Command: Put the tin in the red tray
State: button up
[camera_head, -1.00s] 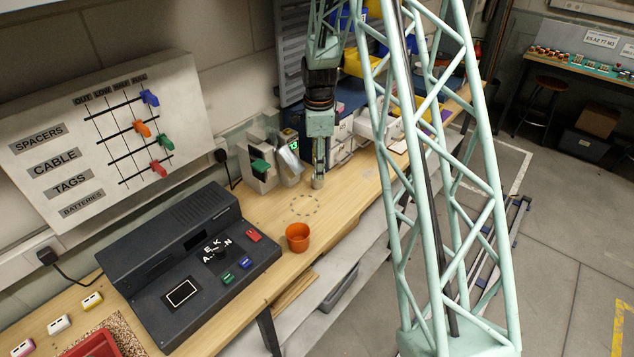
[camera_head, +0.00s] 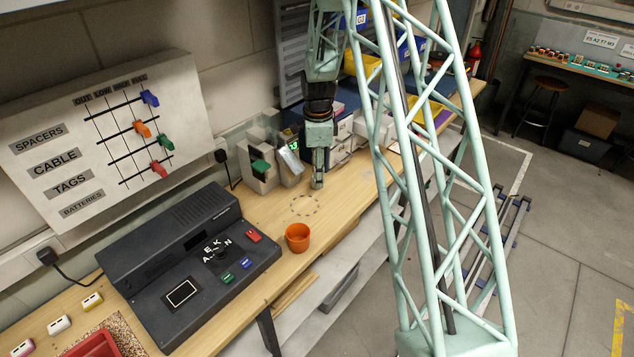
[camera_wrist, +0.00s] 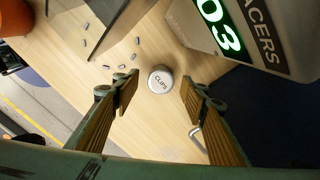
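The tin (camera_wrist: 160,79) is a small round pale container with "CLIPS" on its lid. In the wrist view it stands on the wooden bench just beyond my fingertips, between their lines. My gripper (camera_wrist: 156,92) is open, with one finger on each side and nothing between them. In the head view my gripper (camera_head: 317,184) points down over the bench by the grey dispensers, and the tin is hidden or too small to make out there. The red tray (camera_head: 95,345) sits at the bottom left of the head view, partly cut off by the frame.
An orange cup (camera_head: 297,237) stands near the bench's front edge. A dark console (camera_head: 190,262) lies between it and the red tray. A grey dispenser with a green display (camera_wrist: 228,30) is close beside the tin. Several small grey pieces lie on the bench near it.

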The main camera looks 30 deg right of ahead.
jog(key=shift+w+f, duration=0.15)
jog(key=shift+f, duration=1.35)
jog(key=shift+c, duration=0.5)
jog(key=c, duration=0.9)
